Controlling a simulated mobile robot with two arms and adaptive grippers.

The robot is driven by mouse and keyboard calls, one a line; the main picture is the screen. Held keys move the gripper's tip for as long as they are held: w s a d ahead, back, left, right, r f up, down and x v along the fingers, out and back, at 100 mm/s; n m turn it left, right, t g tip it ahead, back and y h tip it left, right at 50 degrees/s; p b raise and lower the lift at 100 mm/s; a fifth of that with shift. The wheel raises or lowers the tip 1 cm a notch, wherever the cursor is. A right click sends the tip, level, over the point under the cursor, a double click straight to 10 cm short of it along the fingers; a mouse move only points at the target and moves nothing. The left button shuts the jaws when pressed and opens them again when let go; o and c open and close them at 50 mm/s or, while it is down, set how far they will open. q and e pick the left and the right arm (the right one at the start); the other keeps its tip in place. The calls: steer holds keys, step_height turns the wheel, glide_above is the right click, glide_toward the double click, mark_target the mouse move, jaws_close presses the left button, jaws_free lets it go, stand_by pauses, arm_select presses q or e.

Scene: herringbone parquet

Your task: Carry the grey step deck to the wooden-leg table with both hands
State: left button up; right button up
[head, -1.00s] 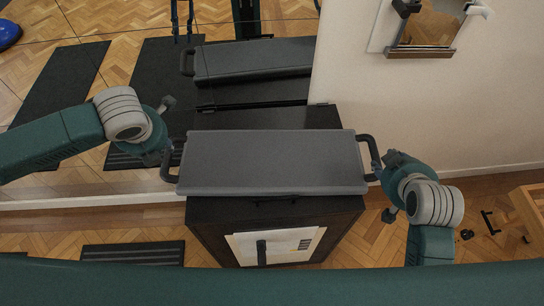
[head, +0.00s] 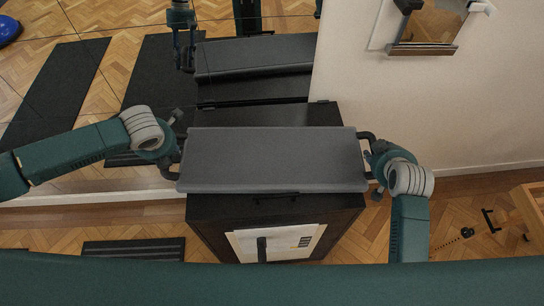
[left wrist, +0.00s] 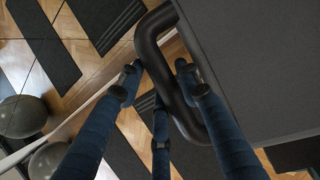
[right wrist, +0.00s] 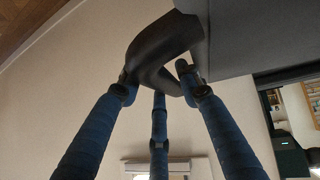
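The grey step deck (head: 275,160) lies flat on top of the dark cabinet, with a dark loop handle at each end. My left gripper (head: 174,160) is at the left handle (head: 164,171). In the left wrist view its fingers (left wrist: 160,72) stand apart on both sides of the handle bar (left wrist: 172,85). My right gripper (head: 373,160) is at the right handle (head: 369,136). In the right wrist view its fingers (right wrist: 158,78) also stand apart around the handle (right wrist: 160,50). Firm contact is not clear on either side. No wooden-leg table can be made out.
The dark cabinet (head: 270,212) has a paper sheet (head: 275,243) on its front. A mirror behind it reflects the deck (head: 255,58). A pale wall (head: 430,110) stands at the right. Dark mats lie on the parquet, and a wooden piece (head: 531,210) shows at the right edge.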

arm_select(q)
jaws_close()
arm_select(e)
jaws_close()
